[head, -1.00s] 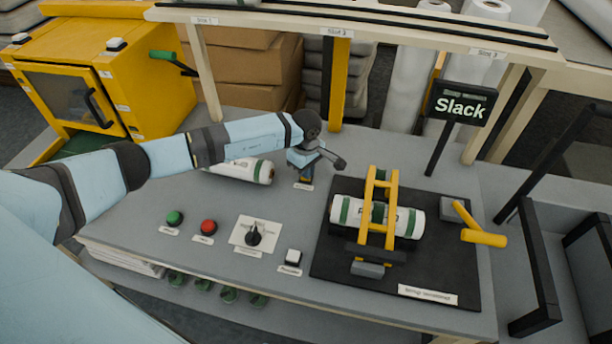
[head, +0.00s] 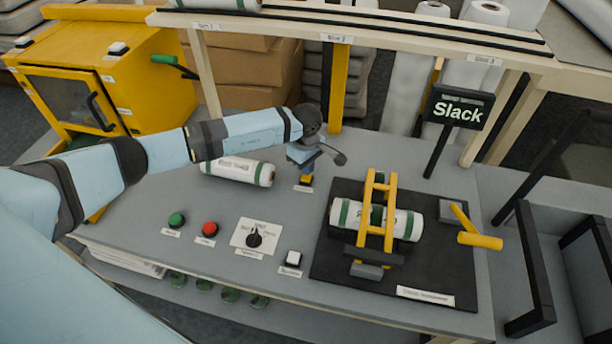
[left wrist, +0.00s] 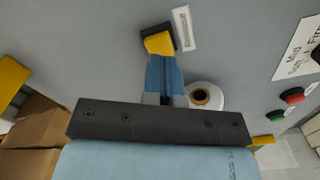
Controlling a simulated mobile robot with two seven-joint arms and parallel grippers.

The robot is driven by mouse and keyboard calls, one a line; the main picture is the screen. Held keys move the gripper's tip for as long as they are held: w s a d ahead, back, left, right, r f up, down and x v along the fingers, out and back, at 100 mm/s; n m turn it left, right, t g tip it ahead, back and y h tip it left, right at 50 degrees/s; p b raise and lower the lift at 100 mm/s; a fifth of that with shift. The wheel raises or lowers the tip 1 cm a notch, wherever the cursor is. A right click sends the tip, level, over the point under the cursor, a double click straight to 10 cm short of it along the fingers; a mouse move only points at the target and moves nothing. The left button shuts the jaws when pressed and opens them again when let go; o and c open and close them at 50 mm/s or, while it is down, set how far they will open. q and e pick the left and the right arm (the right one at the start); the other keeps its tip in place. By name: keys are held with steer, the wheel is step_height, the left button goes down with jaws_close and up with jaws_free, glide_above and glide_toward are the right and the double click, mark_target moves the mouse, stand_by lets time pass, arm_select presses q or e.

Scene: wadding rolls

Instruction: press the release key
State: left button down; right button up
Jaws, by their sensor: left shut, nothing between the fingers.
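A small yellow key (head: 307,180) on a dark base stands on the bench below my left gripper, with a white label in front of it. My right gripper is not in view.
Green (head: 176,220) and red (head: 209,228) buttons, a dial (head: 254,237) and a white key (head: 294,258) line the front. Right, a strapped roll (head: 348,214) sits on a black mat; a sign (head: 459,108) reads "Slack".

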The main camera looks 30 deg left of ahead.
mark_target(306, 177)
arm_select(q)
steer(key=shift+r, duration=0.1)
step_height(306, 177, up, 6)
steer(key=p, duration=0.3)
stand_by(0.5)
stand_by(0.3)
